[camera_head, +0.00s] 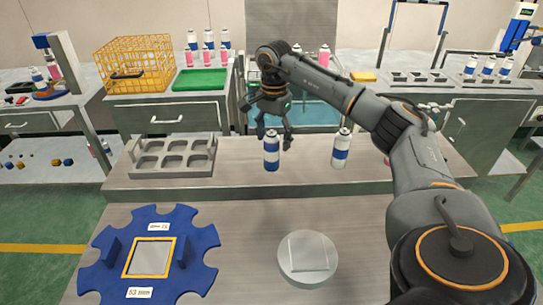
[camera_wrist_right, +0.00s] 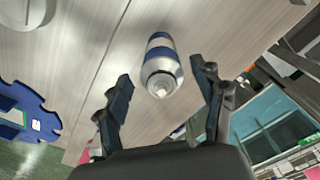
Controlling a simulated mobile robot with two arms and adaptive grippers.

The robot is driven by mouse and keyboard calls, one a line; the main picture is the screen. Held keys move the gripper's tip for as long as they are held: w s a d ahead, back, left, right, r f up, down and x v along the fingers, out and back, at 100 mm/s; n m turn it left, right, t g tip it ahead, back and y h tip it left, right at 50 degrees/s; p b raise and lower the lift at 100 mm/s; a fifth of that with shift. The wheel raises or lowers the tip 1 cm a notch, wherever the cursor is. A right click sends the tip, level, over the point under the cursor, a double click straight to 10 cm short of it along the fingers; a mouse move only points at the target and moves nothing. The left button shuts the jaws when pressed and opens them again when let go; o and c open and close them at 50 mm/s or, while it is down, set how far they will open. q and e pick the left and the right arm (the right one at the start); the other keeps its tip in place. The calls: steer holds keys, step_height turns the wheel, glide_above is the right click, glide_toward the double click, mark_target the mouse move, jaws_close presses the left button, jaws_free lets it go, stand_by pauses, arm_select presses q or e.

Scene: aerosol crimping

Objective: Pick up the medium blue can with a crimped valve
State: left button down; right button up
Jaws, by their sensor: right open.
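A white can with blue bands (camera_head: 271,152) stands upright on the raised grey bench (camera_head: 240,180). In the right wrist view the same can (camera_wrist_right: 162,62) lies between my spread fingers, with its silver shoulder and a small pale valve at the top facing me. My right gripper (camera_head: 273,138) is open and points down at the can's top, one finger on each side. I see a gap between the can and each finger in the wrist view. My left gripper is not in view.
A similar blue-banded can (camera_head: 341,148) stands to the right on the bench. A grey tray with empty pockets (camera_head: 172,155) is at the left. In front are a blue notched plate (camera_head: 195,262) and a round grey disc (camera_head: 307,258).

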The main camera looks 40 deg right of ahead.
mark_target(272, 151)
steer(key=f, duration=0.5)
steer(key=shift+w+a+f+p, duration=0.1)
steer(key=shift+a+f+p, duration=0.1)
steer(key=shift+p, duration=0.1)
steer(key=shift+r, duration=0.1)
steer(key=shift+c, duration=0.2)
steer(key=c, duration=1.2)
steer(key=shift+r, duration=0.1)
